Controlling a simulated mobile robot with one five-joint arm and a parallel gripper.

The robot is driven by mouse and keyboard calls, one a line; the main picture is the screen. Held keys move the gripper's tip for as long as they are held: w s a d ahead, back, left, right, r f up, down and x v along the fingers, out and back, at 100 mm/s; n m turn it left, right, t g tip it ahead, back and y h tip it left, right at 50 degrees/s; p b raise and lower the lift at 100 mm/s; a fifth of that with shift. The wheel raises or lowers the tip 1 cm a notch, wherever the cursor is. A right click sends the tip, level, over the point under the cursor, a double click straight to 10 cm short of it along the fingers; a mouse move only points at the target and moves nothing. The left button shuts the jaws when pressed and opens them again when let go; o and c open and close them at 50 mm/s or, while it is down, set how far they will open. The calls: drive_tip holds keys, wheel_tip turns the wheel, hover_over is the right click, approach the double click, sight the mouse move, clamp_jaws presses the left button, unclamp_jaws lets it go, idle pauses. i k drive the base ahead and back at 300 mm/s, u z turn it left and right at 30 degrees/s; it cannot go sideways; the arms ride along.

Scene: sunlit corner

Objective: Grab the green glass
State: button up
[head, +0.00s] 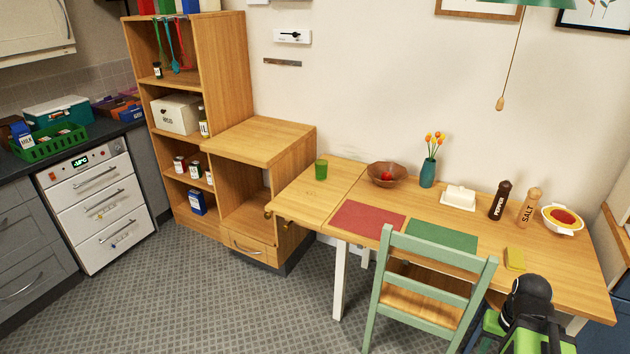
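The green glass (321,169) is a small, dark green tumbler. It stands upright on the left part of the wooden table (305,196), near the back edge by the wall. Nothing covers it in the head view. A black and bright green part at the lower right looks like my own arm, far to the right of the glass. I can make out no gripper fingers there, and nothing of mine touches the glass.
A brown bowl (387,174) with something red in it stands right of the glass. A red mat (368,219) lies in front, with a green chair (430,279) at the table. A wooden shelf unit (226,75) stands left. Grey floor (215,310) is clear at front left.

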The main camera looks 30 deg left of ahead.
sight(321, 171)
drive_tip(key=u, duration=1.2)
drive_tip(key=i, duration=1.25)
drive_tip(key=u, duration=0.85)
drive_tip(key=i, duration=1.95)
drive_tip(key=z, duration=0.25)
